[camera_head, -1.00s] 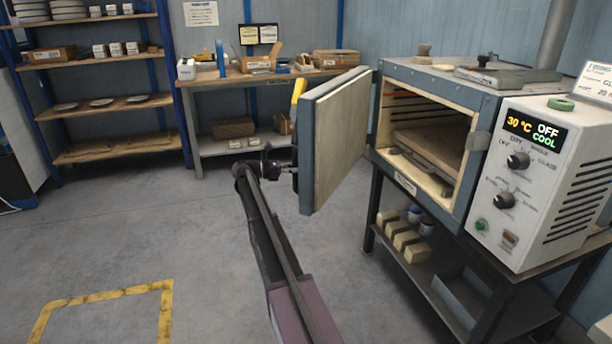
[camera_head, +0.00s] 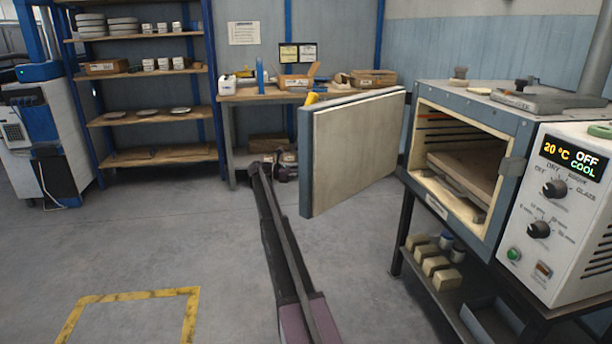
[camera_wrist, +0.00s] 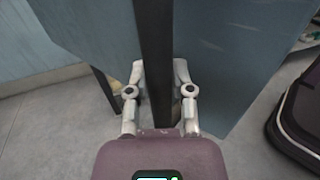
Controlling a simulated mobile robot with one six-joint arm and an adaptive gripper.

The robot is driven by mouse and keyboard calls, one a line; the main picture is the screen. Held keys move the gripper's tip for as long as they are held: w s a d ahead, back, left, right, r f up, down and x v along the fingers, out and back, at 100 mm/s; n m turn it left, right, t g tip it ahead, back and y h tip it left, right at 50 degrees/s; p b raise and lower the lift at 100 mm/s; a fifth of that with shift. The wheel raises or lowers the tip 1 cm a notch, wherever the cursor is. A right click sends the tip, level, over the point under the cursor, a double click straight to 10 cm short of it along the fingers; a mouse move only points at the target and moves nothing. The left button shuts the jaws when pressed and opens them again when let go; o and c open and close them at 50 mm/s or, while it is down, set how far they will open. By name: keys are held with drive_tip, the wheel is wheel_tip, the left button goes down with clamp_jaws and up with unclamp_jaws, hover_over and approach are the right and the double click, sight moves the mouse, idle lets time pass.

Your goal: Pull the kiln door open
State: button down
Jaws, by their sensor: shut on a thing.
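The kiln door (camera_head: 358,148) stands wide open, swung out to the left of the kiln (camera_head: 455,108). Its pale inner face is toward the head camera. In the wrist view, the door's blue-grey outer face (camera_wrist: 235,45) carries a dark upright bar handle (camera_wrist: 156,45). My gripper (camera_wrist: 160,75) is shut on this handle, one finger on each side. In the head view my gripper (camera_head: 287,168) is at the door's outer edge, partly hidden behind the door. The kiln's chamber is exposed, with a shelf slab (camera_head: 462,170) inside.
The control box (camera_head: 565,215) at the right reads 20 °C, OFF, COOL. A dark stand (camera_head: 405,225) with several blocks on its lower shelf holds the kiln. A workbench (camera_head: 235,97) and shelving (camera_head: 150,115) line the back. Floor at left is clear, with yellow marking (camera_head: 135,293).

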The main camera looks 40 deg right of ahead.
drive_tip(key=shift+a, duration=0.15)
drive_tip(key=shift+c, duration=2.4)
unclamp_jaws()
drive_tip(key=shift+s, duration=0.1)
